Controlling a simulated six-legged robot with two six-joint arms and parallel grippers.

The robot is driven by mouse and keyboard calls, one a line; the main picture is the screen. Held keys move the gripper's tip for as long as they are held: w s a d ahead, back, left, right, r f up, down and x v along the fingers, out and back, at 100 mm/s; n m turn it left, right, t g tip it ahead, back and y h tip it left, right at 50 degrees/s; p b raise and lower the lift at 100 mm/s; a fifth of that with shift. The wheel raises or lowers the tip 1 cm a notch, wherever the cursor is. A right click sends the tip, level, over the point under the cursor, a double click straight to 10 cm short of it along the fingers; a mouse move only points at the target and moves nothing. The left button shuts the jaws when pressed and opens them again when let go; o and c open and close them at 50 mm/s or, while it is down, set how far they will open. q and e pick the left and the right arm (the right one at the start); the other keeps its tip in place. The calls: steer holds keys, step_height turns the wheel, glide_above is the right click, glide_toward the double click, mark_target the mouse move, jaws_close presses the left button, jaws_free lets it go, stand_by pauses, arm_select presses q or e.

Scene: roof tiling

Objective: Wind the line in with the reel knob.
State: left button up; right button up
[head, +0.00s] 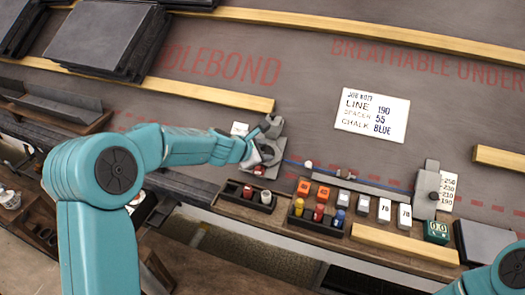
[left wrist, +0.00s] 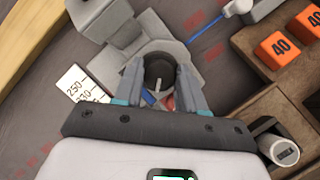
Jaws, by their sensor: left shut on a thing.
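The grey reel block (head: 270,132) stands on the roof near the middle of the head view, and its body (left wrist: 108,18) also shows in the left wrist view. My left gripper (head: 263,155) is at the reel, its fingers shut around the dark round reel knob (left wrist: 158,70) with a pale mark on top. A blue line (head: 325,171) runs right from the reel towards the grey block (head: 426,192) at the right; part of it (left wrist: 207,41) shows in the left wrist view. My right gripper is out of the head view; only part of that arm shows at the bottom right.
A job card (head: 372,114) reads line 190, spacer 55, chalk blue. A scale card (head: 448,190) stands by the right block. Orange spacers (head: 303,187), white spacers (head: 384,210) and a chalk bottle tray (head: 318,226) lie in front. Dark tiles (head: 105,38) are at upper left.

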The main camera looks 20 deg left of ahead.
arm_select(q)
steer(key=shift+r+m+p, duration=0.25)
steer(key=shift+m+p, duration=0.25)
steer(key=shift+p, duration=0.3)
steer(key=m+g+p, duration=0.1)
steer(key=m+p, duration=0.2)
steer(key=p, duration=0.2)
steer(key=m+g+p, duration=0.1)
steer(key=m+p, duration=0.3)
steer(key=m+g+p, duration=0.1)
steer(key=m+p, duration=0.2)
steer(key=p, duration=0.2)
steer(key=shift+w+r+m+g+h+p, duration=0.15)
steer(key=shift+m+g+h+p, duration=0.15)
steer(key=shift+m+g+p, duration=0.3)
steer(key=shift+m+p, duration=0.35)
steer(key=shift+m, duration=0.15)
steer(key=m, duration=0.1)
steer(key=m+y, duration=0.1)
steer(key=shift+f+m+g, duration=0.25)
steer(key=shift+m+g, duration=0.05)
steer(key=shift+g, duration=0.1)
steer(key=m+y+b, duration=0.1)
steer(key=m, duration=0.3)
steer(key=shift+w+g, duration=0.1)
steer(key=shift+g, duration=0.3)
steer(key=m+y+b, duration=0.2)
steer(key=m, duration=0.2)
steer(key=shift+m, duration=0.3)
steer(key=shift+d, duration=0.1)
